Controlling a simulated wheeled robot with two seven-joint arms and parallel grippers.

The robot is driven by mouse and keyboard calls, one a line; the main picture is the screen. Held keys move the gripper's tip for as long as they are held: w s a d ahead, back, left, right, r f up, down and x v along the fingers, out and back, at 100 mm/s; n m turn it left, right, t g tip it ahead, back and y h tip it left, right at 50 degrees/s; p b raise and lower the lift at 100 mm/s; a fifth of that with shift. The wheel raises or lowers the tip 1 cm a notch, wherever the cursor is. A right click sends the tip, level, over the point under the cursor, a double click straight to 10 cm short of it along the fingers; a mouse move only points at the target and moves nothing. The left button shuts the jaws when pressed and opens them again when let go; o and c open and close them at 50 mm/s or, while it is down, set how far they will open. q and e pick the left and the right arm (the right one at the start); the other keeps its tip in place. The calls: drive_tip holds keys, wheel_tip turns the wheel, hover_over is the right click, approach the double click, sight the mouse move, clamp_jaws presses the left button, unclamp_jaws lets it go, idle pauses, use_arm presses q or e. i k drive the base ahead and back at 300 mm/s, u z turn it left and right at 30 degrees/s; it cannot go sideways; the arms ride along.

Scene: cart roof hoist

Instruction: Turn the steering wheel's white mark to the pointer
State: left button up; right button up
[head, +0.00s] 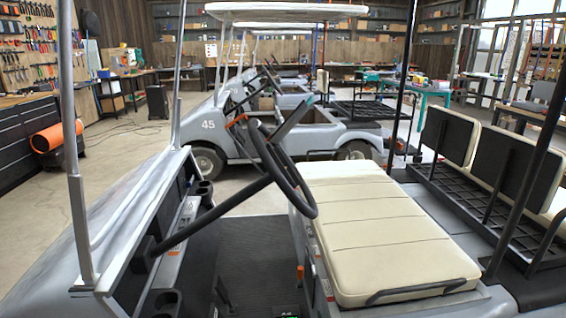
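The near cart's black steering wheel (264,152) stands steeply tilted, seen nearly edge-on, left of the cream seat. Its dark column (210,215) slopes down left to the dashboard. I cannot make out a white mark on the rim or a pointer from this angle. A dark grey bar (293,119) slants up right beside the wheel's upper part; I cannot tell what it belongs to. Neither of my grippers is in view, and nothing visible touches the wheel.
The cream seat (375,225), the dashboard (150,225) and the roof posts (75,170) surround the wheel. A second cart (220,125), marked 45, stands behind. Black rear seatbacks (500,165) are at right. Open floor (120,150) lies at left.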

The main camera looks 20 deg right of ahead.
sight(275, 160)
drive_tip(key=u, duration=0.55)
drive_tip(key=k, duration=1.2)
drive_tip(key=z, duration=0.6)
drive_tip(key=i, duration=1.75)
drive_tip(key=u, duration=0.65)
